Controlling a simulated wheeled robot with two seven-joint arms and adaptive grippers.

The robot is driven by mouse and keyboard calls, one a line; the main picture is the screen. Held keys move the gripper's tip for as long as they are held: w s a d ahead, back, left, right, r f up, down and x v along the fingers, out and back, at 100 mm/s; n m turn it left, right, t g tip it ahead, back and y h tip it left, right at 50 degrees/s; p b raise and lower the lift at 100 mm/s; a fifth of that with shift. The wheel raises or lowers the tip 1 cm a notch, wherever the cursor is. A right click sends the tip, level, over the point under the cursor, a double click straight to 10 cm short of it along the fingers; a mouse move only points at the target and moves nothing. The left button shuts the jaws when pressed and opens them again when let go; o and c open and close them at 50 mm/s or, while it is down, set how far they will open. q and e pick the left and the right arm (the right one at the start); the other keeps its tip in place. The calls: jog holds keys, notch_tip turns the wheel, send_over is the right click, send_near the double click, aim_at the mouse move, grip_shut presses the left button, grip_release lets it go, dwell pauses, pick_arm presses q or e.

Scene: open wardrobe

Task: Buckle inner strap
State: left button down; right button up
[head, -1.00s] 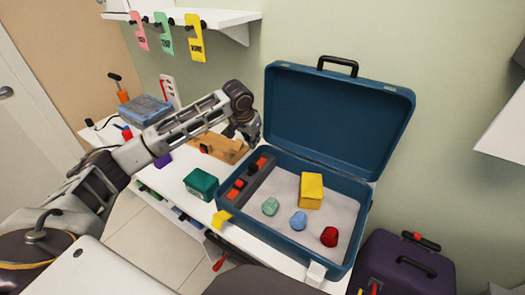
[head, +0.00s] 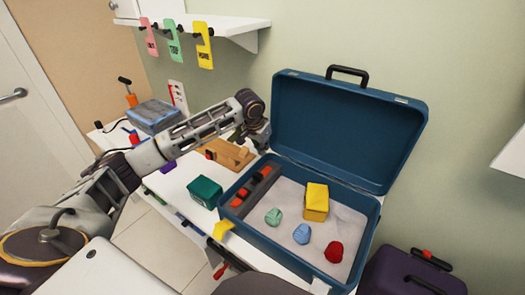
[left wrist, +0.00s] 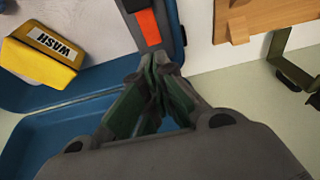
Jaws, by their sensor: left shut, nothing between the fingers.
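The blue suitcase (head: 355,228) stands open on the table, its lid up at the back. The inner strap (head: 249,194) is dark grey with red-orange buckle pieces and lies along the left inside of the case. In the left wrist view, part of the strap with an orange piece (left wrist: 148,27) lies just beyond my fingertips. My left gripper (left wrist: 158,68) is shut and empty, apart from the strap in that view. In the head view it hangs above the case's back left corner, its fingertips partly hidden. Whether the buckle halves are joined I cannot tell. My right gripper is out of view.
In the case are a yellow box (head: 316,202) and green (head: 273,216), blue (head: 301,233) and red (head: 333,252) rolled items. A green box (head: 205,191) and a wooden piece (head: 223,153) stand left of the case. A purple case (head: 390,270) is at right.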

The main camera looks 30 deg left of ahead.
aim_at(258, 177)
pick_arm(q)
jog(key=b+x, duration=0.1)
jog(key=x, duration=0.8)
jog(key=shift+s+a, duration=0.2)
jog(key=shift+s, duration=0.55)
jog(key=shift+s+a, duration=0.15)
jog(key=shift+s, duration=1.15)
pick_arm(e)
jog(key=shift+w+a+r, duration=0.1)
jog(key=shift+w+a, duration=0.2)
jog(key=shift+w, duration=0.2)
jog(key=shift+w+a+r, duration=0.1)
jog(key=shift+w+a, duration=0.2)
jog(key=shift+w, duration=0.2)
